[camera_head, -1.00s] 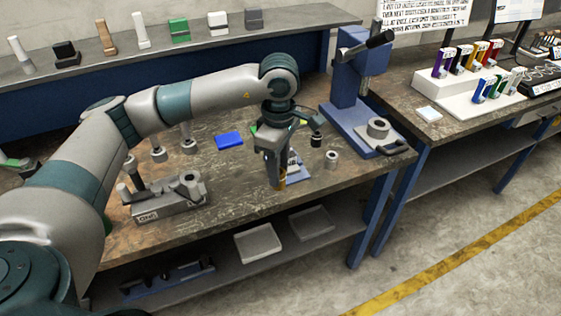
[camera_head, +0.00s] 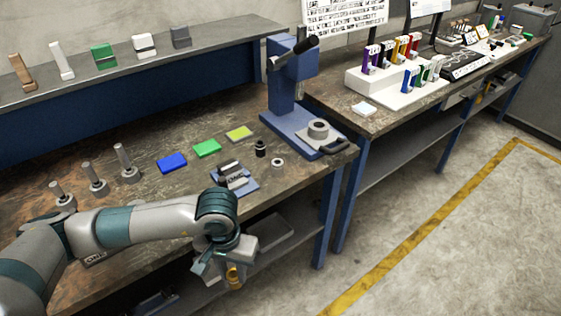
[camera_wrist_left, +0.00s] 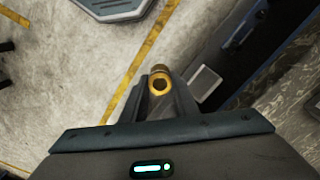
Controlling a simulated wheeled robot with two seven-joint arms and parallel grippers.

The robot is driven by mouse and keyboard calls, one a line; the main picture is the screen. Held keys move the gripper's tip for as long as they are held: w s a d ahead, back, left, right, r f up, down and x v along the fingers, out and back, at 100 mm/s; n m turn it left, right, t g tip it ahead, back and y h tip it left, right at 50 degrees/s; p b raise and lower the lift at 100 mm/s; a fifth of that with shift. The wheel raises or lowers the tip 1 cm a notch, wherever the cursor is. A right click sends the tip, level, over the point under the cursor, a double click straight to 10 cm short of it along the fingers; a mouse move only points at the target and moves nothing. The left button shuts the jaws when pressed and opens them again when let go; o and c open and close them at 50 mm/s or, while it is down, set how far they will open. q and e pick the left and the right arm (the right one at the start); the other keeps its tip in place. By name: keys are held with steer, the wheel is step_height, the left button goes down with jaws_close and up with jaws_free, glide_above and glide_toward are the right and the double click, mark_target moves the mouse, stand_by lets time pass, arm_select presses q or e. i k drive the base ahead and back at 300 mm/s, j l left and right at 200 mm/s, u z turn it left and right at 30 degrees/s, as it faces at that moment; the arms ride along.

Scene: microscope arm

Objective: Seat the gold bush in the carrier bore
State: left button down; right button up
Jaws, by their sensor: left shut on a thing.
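My left gripper (camera_head: 236,266) is shut on the gold bush (camera_head: 234,279), held out in front of the bench's front edge, over the lower shelf and floor side. In the left wrist view the gold bush (camera_wrist_left: 161,83) sits between the fingers (camera_wrist_left: 163,100), its open bore facing the camera. A grey round part with a central bore (camera_head: 319,131), perhaps the carrier, stands on the base of the blue press (camera_head: 291,92) at the bench's right end. The gripper is well apart from it. My right gripper is not in view.
A small grey ring (camera_head: 278,163) and a black cylinder (camera_head: 260,149) stand left of the press. A blue-grey fixture plate (camera_head: 247,188) lies near the front edge. Blue (camera_head: 172,162), green (camera_head: 207,148) and yellow (camera_head: 239,132) pads lie behind. Upright pins (camera_head: 126,162) stand left.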

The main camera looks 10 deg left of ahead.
mark_target(318, 139)
steer(key=u, duration=2.25)
steer(key=k+l+u, duration=0.15)
steer(key=l+u, duration=0.25)
steer(key=k+l+u, duration=0.2)
steer(key=l+u, duration=0.25)
steer(key=k+l+u, duration=0.25)
steer(key=l+u, duration=0.15)
steer(key=k+l+u, duration=0.3)
steer(key=u, duration=0.15)
steer(key=k+l+u, duration=0.2)
steer(key=k+u, duration=0.15)
steer(key=k, duration=0.15)
steer(key=k+u, duration=0.3)
steer(key=k, duration=0.2)
steer(key=k+l+z, duration=0.3)
steer(key=k+z, duration=0.2)
steer(key=k+l+z, duration=0.8)
steer(key=l, duration=0.2)
steer(key=l+z, duration=0.2)
steer(key=l, duration=0.15)
steer(key=k+l+z, duration=0.2)
steer(key=i+l, duration=0.05)
steer(key=l, duration=0.05)
